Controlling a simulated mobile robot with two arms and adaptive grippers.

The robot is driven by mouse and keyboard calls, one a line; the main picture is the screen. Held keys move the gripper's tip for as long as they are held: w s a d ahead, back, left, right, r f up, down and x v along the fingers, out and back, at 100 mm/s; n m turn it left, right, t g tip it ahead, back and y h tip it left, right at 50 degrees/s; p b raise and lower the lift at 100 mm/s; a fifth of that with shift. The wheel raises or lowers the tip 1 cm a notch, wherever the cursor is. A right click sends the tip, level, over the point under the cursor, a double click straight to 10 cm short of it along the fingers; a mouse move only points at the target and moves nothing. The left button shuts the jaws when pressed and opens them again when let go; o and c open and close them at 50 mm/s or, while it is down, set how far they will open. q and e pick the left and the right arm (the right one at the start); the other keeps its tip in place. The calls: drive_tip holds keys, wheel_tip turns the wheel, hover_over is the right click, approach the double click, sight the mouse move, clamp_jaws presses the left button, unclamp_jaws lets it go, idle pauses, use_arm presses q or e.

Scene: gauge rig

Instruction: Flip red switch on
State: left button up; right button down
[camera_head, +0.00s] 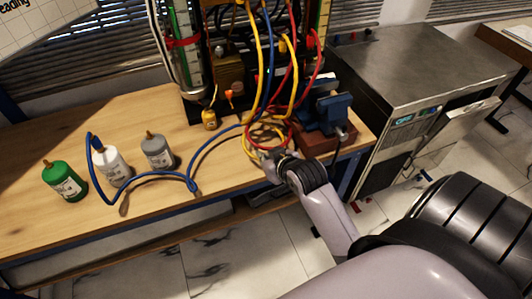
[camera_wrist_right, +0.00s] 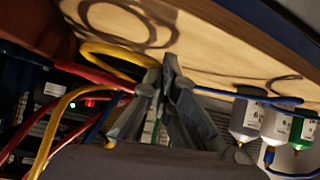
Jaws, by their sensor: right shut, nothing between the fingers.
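My right gripper (camera_head: 268,156) is over the bench's front edge, below the hanging cables of the gauge rig (camera_head: 228,70). It is shut and empty; its fingers (camera_wrist_right: 165,72) meet at the tips in the right wrist view, which is turned roughly upside down. In that view a small red light (camera_wrist_right: 89,102) glows beside a green one on a dark unit behind the cables, left of the fingers and apart from them. I cannot tell whether this is the red switch. In the head view a small orange-red part (camera_head: 229,96) shows low on the rig. My left gripper is not in view.
Yellow, red and blue cables (camera_head: 267,60) hang and coil around my right gripper. A blue vise (camera_head: 331,110) stands to its right. Green, white and grey bottles (camera_head: 158,152) stand on the wooden bench (camera_head: 55,140) at left. A metal cabinet (camera_head: 425,75) is at right.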

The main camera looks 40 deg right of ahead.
drive_tip(key=shift+n+g, duration=0.3)
drive_tip(key=shift+g, duration=0.5)
drive_tip(key=shift+s+a+f, duration=0.45)
drive_tip(key=shift+s, duration=0.25)
drive_tip(key=shift+s+a+f, duration=0.4)
drive_tip(key=shift+s+f, duration=0.1)
drive_tip(key=shift+s, duration=0.15)
drive_tip(key=shift+s+a+f, duration=0.45)
drive_tip(key=shift+s, duration=0.25)
drive_tip(key=shift+y, duration=0.3)
drive_tip(key=shift+s, duration=0.15)
drive_tip(key=s+a+f+n+g, duration=0.1)
drive_tip(key=s+a+g, duration=0.2)
drive_tip(key=s, duration=0.6)
drive_tip(key=s+a+f+n+g, duration=0.15)
drive_tip(key=s+a, duration=0.25)
drive_tip(key=s, duration=0.4)
wheel_tip(320, 180, down, 25)
drive_tip(key=s+g, duration=0.1)
drive_tip(key=g, duration=0.1)
drive_tip(key=s+d+f+g, duration=0.1)
drive_tip(key=s+d+f, duration=0.2)
drive_tip(key=s+f, duration=1.3)
drive_tip(key=shift+s+d+f, duration=0.2)
drive_tip(key=shift+s+f, duration=0.1)
drive_tip(key=shift+s, duration=0.35)
